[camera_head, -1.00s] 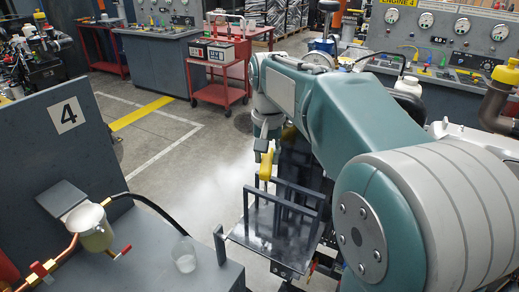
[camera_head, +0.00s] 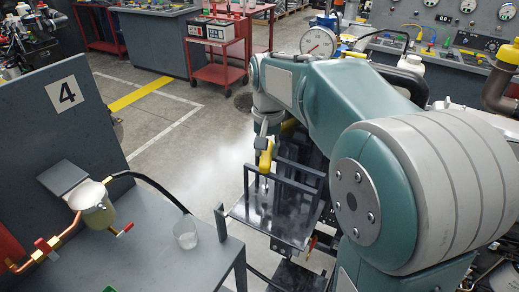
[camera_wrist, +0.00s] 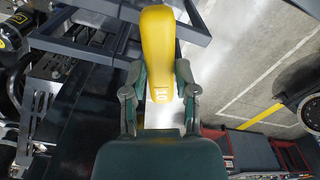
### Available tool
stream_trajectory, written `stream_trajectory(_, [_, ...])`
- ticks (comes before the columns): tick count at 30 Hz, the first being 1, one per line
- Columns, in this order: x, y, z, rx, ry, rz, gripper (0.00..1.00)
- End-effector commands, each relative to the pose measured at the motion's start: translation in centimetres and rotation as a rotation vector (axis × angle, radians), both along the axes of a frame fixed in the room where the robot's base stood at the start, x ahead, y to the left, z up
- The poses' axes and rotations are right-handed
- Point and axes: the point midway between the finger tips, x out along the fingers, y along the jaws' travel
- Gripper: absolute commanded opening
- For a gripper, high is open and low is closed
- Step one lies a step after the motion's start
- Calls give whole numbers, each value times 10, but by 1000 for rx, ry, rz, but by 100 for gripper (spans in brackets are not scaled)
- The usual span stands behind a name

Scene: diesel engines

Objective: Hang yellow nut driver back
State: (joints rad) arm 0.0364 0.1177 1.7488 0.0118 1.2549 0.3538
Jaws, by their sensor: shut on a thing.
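The yellow nut driver (camera_wrist: 159,50) is between the fingers of my gripper (camera_wrist: 160,85) in the wrist view, its yellow handle pointing away from the palm. In the head view the yellow handle (camera_head: 266,155) shows above a dark metal shelf with rails (camera_head: 240,209). My gripper (camera_head: 266,138) is shut on it there, at the end of my arm. I cannot tell whether the driver touches the rails. No hanging place for it can be clearly picked out.
A red cart (camera_head: 215,72) stands behind. Open floor (camera_head: 165,150) lies between them.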

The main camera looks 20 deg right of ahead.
Motion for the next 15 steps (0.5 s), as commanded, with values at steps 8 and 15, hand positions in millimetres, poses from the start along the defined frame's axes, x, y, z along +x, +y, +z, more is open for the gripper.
stream_trajectory(8, [0, 0, -4, 0, 0, 0, 0])
stream_trajectory(15, [0, 0, -9, 0, 0, 0, 0])
